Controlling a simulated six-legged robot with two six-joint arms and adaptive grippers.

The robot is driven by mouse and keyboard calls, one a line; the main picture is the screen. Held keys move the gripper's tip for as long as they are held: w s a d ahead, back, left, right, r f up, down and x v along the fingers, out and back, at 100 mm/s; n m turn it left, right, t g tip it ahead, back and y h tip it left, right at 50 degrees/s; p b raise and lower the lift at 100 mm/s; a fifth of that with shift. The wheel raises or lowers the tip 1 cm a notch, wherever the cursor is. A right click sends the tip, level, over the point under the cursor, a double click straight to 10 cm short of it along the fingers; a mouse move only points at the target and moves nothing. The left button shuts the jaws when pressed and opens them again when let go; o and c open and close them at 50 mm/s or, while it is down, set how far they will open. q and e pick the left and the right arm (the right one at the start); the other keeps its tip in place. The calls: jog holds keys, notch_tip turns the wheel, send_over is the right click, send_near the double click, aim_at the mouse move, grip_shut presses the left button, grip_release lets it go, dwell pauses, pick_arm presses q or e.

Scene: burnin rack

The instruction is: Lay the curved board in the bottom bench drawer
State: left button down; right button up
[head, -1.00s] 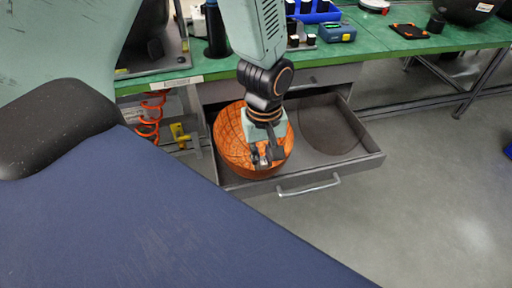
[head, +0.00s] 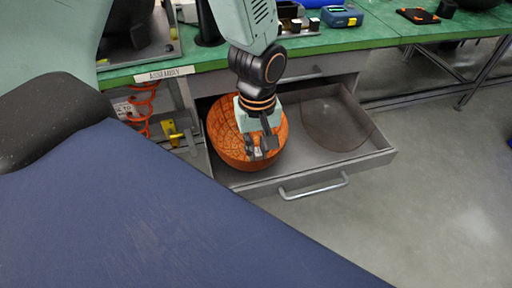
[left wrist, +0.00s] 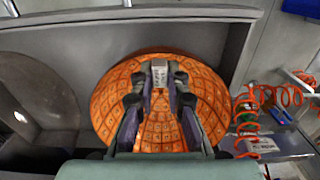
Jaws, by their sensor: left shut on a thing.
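The curved board (head: 222,138) is a round orange piece with a grid pattern; it also shows in the left wrist view (left wrist: 118,100). My left gripper (head: 262,150) is shut on it from above, with the fingers near the middle of the board in the left wrist view (left wrist: 160,75). The board is at the left part of the open grey bench drawer (head: 345,165), close to its left side. I cannot tell whether it touches the drawer floor. My right gripper is not in view.
A dark round disc (head: 338,118) lies in the right part of the drawer. A shut drawer front (head: 305,78) is above, under the green bench top (head: 370,32). An orange coiled hose (head: 142,108) hangs left of the drawer. The floor at right is clear.

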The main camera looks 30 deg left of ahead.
pick_arm(q)
jog(key=shift+a, duration=0.15)
jog(key=shift+s, duration=0.1)
jog(key=shift+f, duration=0.1)
jog(key=c, duration=1.7)
grip_release()
jog(key=shift+f, duration=0.1)
jog(key=o, duration=0.3)
jog(key=shift+d, duration=0.2)
jog(key=shift+o, duration=0.2)
jog(key=shift+a, duration=0.1)
notch_tip(320, 180, up, 12)
jog(key=p, duration=0.5)
jog(key=shift+r, duration=0.2)
